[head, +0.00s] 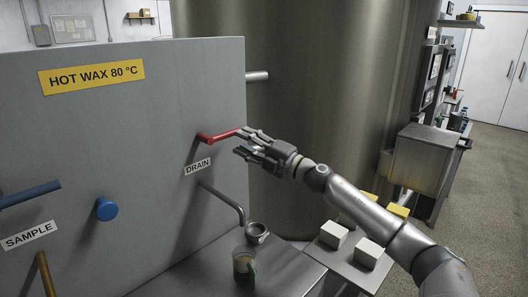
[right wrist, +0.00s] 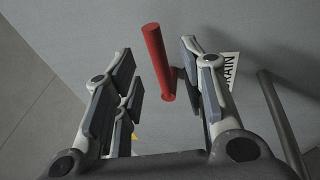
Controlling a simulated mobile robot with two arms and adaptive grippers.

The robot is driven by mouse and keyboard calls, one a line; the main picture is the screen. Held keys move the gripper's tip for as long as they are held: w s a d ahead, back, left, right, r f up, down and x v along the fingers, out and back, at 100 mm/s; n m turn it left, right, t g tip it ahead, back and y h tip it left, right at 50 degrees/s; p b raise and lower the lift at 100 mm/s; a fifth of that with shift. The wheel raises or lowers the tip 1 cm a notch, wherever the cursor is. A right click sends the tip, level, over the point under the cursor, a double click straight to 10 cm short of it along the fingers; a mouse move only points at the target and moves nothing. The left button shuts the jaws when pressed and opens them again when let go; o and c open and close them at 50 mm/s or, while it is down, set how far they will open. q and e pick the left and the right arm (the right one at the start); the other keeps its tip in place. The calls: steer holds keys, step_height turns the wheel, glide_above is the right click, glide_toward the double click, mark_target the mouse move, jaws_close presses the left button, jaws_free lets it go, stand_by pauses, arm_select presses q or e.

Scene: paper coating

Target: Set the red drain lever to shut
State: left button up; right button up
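The red drain lever (head: 218,136) is on the grey panel above the DRAIN label (head: 198,167). It runs about sideways, its free end pointing right toward my right gripper (head: 244,142). In the right wrist view the lever (right wrist: 156,60) stands between the two spread finger pairs, with a gap on its left side and the right fingers closer. I cannot tell whether a finger touches it. The right gripper is open and holds nothing. My left gripper is not in view.
Below the label a drain pipe (head: 222,200) bends down over a metal cup (head: 256,233). A blue lever (head: 30,194) and blue knob (head: 107,209) are at left. White blocks (head: 334,235) sit on a shelf under my right arm.

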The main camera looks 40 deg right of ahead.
steer(key=shift+v, duration=2.95)
